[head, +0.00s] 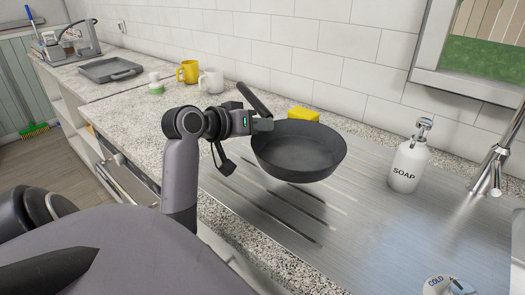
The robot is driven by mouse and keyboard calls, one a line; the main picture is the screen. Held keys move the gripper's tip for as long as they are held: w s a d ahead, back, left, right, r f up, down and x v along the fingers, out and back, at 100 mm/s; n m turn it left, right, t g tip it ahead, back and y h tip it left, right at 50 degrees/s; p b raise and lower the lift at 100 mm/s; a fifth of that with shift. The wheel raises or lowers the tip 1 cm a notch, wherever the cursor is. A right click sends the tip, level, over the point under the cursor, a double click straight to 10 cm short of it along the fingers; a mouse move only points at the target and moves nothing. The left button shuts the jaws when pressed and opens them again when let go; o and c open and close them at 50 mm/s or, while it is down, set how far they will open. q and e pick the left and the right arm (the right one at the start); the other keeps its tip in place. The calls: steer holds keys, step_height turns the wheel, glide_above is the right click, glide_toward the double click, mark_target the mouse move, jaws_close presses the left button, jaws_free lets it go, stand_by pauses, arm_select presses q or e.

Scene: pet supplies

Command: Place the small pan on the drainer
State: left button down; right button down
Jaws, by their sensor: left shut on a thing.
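The small pan (300,150) is dark grey and roughly level, its handle pointing up and back to the left. My left gripper (262,124) is shut on the pan near where the handle meets the rim. The pan is over the left part of the steel drainer (358,228); whether its base touches the surface is hard to tell. The drainer is ribbed with long grooves, and part of it is hidden behind the pan. My right gripper is not in view.
A white soap bottle (406,165) stands right of the pan, near the tap (490,165). A yellow sponge (303,115) is behind the pan. Yellow (188,71) and white (212,80) mugs stand on the counter behind my arm. A grey tray (110,69) lies farther left.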

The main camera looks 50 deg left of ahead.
mark_target(260, 151)
arm_select(q)
step_height(260, 151, down, 7)
steer(key=shift+b, duration=0.45)
steer(key=c, duration=1.2)
jaws_free()
steer(key=shift+c, duration=0.2)
steer(key=v, duration=1.2)
